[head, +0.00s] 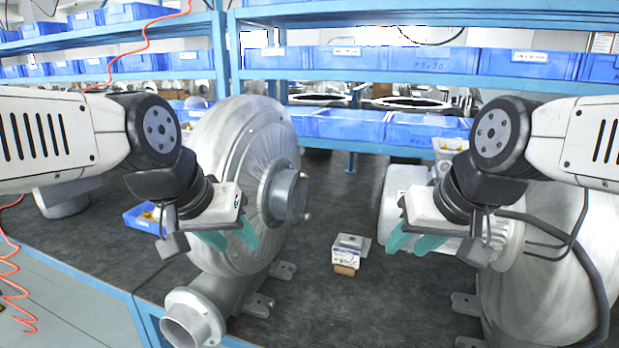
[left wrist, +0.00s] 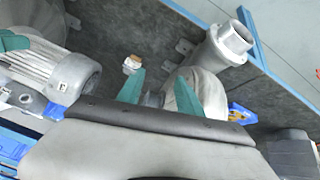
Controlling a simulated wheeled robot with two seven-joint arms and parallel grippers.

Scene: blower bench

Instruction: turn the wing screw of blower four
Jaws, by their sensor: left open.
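Two grey blowers stand on the bench: the left blower (head: 240,150) with a round flange (head: 287,194) facing right, and the right blower (head: 545,260). I cannot tell which is blower four. No wing screw can be made out clearly; a small stub (head: 307,216) shows at the left flange's edge. My left gripper (head: 228,238) is open and empty, in front of the left blower's casing. Its teal fingers (left wrist: 158,85) also show spread in the left wrist view, over part of that blower. My right gripper (head: 414,241) is open with nothing visible between its fingers, in front of the right blower's motor.
A small white and brown box (head: 346,255) sits on the dark bench top (head: 330,300) between the blowers. A blue bin (head: 143,217) lies behind my left gripper. Blue shelving (head: 400,76) with several bins spans the back. The left blower's outlet pipe (head: 190,322) projects forward.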

